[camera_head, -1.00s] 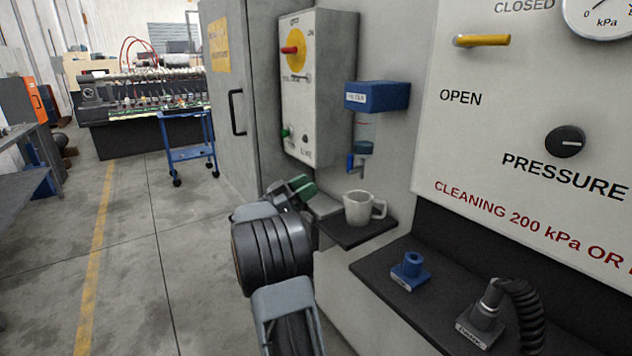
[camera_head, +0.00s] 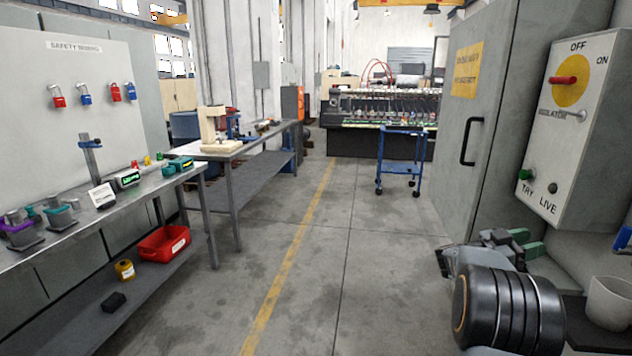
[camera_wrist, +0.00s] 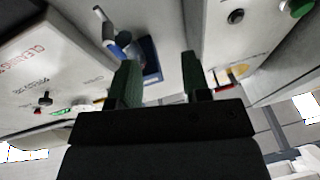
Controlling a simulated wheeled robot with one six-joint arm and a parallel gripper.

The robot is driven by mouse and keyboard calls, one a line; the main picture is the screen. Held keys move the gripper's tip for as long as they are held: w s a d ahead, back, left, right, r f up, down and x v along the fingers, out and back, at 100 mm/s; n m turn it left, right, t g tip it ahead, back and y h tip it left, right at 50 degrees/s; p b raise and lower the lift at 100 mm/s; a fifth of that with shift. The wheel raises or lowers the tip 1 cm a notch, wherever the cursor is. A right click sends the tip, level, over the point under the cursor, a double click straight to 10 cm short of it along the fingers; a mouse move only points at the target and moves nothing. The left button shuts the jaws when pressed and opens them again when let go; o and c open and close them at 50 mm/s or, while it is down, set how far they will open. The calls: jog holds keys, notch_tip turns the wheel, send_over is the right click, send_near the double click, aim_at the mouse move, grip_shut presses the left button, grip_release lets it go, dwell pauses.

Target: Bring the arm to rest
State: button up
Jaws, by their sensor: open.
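My gripper (camera_head: 516,242) is at the lower right of the head view, at the end of my dark, ribbed wrist. Its two green fingers stand apart with nothing between them. In the wrist view my gripper (camera_wrist: 160,72) shows the same fingers, open and empty. In the head view it appears in front of the grey cabinet (camera_head: 500,140), below the isolator box (camera_head: 570,150). Whether it touches either cannot be told from this angle. The rest of my arm is mostly out of frame.
A white mug (camera_head: 608,302) on a dark shelf is right of my wrist. The blue filter (camera_wrist: 150,62) shows in the wrist view. A steel bench (camera_head: 150,185) with small items lines the left. A blue trolley (camera_head: 402,160) stands ahead; the floor (camera_head: 350,270) between is clear.

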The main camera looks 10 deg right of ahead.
jog(key=w+a+f+n+t+y+p, duration=0.1)
jog(key=w+a+f+n+t+y, duration=0.3)
jog(key=t, duration=0.3)
jog(key=w+a+f+n+t+y, duration=0.1)
jog(key=w+f+n+t+y, duration=0.1)
jog(key=w+n+t+y, duration=0.3)
jog(key=a+f+n+t+y+p, duration=0.2)
jog(key=a+n+y+p, duration=0.45)
jog(key=a, duration=0.95)
jog(key=s+a+r+n+g+y+p, duration=0.15)
jog(key=s+a+g+y, duration=0.45)
jog(key=s+a, duration=0.7)
jog(key=s+a+r+n+p, duration=0.4)
jog(key=s+a+r+p, duration=0.2)
jog(key=s+r, duration=0.2)
jog(key=shift+s+a+r+h, duration=0.15)
jog(key=shift+s+h, duration=0.2)
jog(key=shift+s, duration=0.7)
